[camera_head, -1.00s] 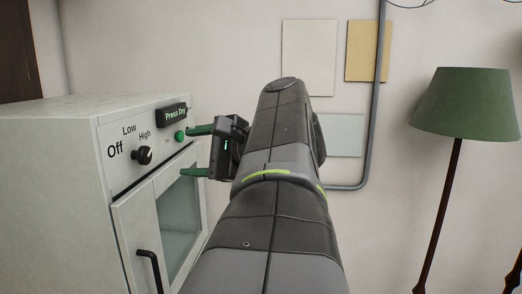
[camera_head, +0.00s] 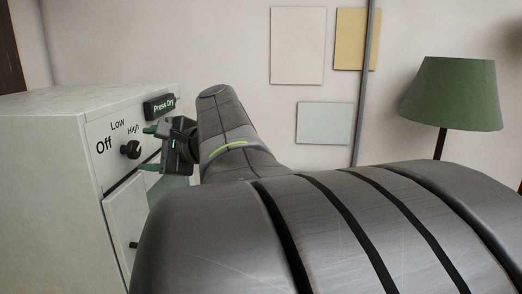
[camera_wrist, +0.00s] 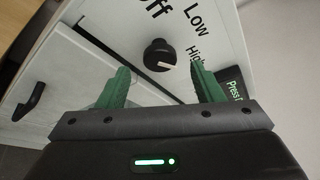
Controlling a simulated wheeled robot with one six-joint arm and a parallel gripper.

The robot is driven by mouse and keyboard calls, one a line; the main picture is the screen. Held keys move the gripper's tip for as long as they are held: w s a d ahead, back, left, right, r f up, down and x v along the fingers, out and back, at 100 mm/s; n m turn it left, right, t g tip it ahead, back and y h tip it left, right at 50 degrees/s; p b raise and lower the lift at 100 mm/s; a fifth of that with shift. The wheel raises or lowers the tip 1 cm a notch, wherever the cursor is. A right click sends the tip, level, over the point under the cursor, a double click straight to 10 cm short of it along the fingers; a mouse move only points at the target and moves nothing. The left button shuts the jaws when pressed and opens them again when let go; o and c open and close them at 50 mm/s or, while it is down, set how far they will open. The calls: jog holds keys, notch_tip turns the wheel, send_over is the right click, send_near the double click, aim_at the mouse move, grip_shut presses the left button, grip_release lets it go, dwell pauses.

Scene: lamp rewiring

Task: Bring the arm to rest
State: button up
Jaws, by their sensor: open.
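My gripper (camera_head: 150,149) is in front of the white cabinet's control panel in the head view, its green fingers pointing left toward it. In the wrist view the two green fingers of my gripper (camera_wrist: 163,85) stand apart with nothing between them. Beyond them is a black knob (camera_wrist: 159,53), which also shows in the head view (camera_head: 130,149) beside the words Off, Low and High. My arm fills much of the lower head view and hides part of the cabinet front. Whether a finger touches the panel cannot be told.
The white cabinet (camera_head: 50,155) stands at the left, with a "Press Dry" label (camera_head: 160,106) and a door with a black handle (camera_wrist: 30,101). A lamp with a green shade (camera_head: 452,93) stands at the right. Flat panels (camera_head: 298,45) and a grey pipe (camera_head: 366,90) are on the back wall.

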aim_at(136, 149)
jog(key=shift+p+x, duration=0.5)
jog(key=shift+x, duration=1.7)
